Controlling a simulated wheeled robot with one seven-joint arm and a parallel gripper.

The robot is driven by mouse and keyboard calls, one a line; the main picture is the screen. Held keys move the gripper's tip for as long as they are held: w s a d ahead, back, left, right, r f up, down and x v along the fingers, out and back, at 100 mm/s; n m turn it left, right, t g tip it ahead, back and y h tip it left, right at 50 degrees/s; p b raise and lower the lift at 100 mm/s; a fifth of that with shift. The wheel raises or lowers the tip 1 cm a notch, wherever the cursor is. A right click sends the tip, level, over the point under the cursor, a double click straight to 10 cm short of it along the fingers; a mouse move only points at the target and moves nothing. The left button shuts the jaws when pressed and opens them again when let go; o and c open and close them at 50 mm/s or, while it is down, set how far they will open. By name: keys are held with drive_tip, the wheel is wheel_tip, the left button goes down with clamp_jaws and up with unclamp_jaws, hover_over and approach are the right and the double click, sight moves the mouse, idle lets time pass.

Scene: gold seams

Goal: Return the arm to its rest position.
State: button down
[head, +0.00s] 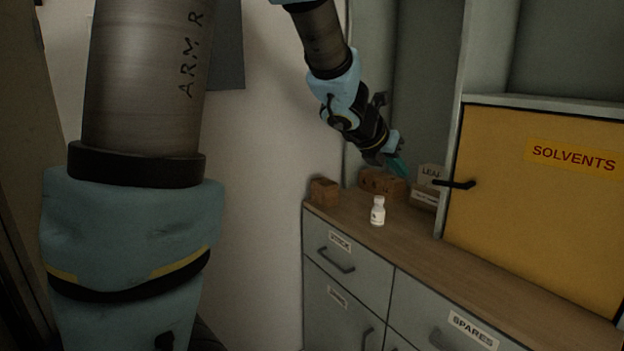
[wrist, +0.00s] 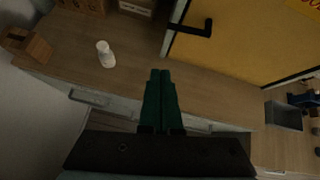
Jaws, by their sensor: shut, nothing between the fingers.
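My arm (head: 150,80) fills the left of the head view, and its far part reaches down from the top middle towards the counter. My gripper (head: 404,168) is above the counter near the back, in front of the boxes. In the wrist view my gripper (wrist: 160,74) shows two dark green fingers side by side, shut with nothing held. The fingers point over the counter and are clear of the bottle and the cabinet door.
A small white bottle (head: 377,211) stands upright on the wooden counter (head: 480,258). The yellow "SOLVENTS" door (head: 545,200) with a black handle (head: 455,184) is at right. Grey drawers (head: 345,255) are below.

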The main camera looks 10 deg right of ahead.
drive_tip(key=w+a+f+n+t+y, duration=0.1)
drive_tip(key=w+a+f+n+y, duration=0.15)
drive_tip(key=a+n, duration=0.8)
drive_tip(key=w+a+f+n+t+y, duration=0.1)
drive_tip(key=a+f+n+y, duration=0.3)
drive_tip(key=a+n, duration=0.7)
drive_tip(key=s+a+f+n+g+y, duration=0.1)
drive_tip(key=s+a+f+n+g, duration=0.2)
drive_tip(key=n, duration=0.8)
drive_tip(key=s+a+f+n+g+y, duration=0.1)
drive_tip(key=s+a+f+n+g, duration=0.2)
drive_tip(key=s+a+n, duration=0.4)
drive_tip(key=s+f+n, duration=0.1)
drive_tip(key=s+n, duration=0.4)
drive_tip(key=shift+a+f, duration=0.3)
drive_tip(key=shift+a, duration=0.05)
drive_tip(key=shift+w, duration=0.1)
